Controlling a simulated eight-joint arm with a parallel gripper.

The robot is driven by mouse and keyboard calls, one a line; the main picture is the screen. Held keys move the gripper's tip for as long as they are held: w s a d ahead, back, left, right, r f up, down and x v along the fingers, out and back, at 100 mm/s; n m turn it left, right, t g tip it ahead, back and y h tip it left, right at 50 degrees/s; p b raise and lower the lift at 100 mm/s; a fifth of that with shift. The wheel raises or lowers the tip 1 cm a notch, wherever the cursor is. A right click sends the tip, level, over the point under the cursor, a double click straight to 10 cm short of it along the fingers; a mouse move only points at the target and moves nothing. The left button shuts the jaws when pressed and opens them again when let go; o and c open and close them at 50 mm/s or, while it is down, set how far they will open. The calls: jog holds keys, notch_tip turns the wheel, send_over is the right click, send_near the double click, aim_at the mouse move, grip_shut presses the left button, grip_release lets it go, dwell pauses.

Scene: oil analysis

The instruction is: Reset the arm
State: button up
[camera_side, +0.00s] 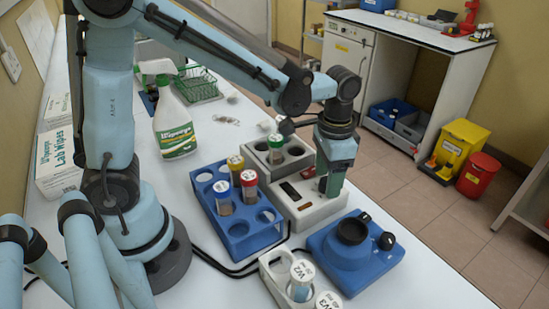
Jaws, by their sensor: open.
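My gripper (332,188) points down over the right part of a grey instrument (310,215) with a small dark display. Its jaws are open, with no vial visible between them. I cannot tell whether the fingertips touch the instrument. My arm reaches from its base at left, across the bench, to this spot. A vial with a green cap (276,143) stands upright in a grey block (294,158) just left of my gripper.
A blue rack (249,243) holds vials with white, yellow and red caps. A blue device with a black knob (352,231) and a white holder with labelled bottles (301,278) stand in front. Behind are a spray bottle (172,120) and green wire basket (198,84). Black cables cross the bench.

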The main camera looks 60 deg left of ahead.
jog(key=shift+f, duration=0.4)
jog(key=m, duration=0.3)
jog(key=shift+m, duration=0.4)
jog(key=m, duration=0.6)
jog(key=shift+r, duration=2.25)
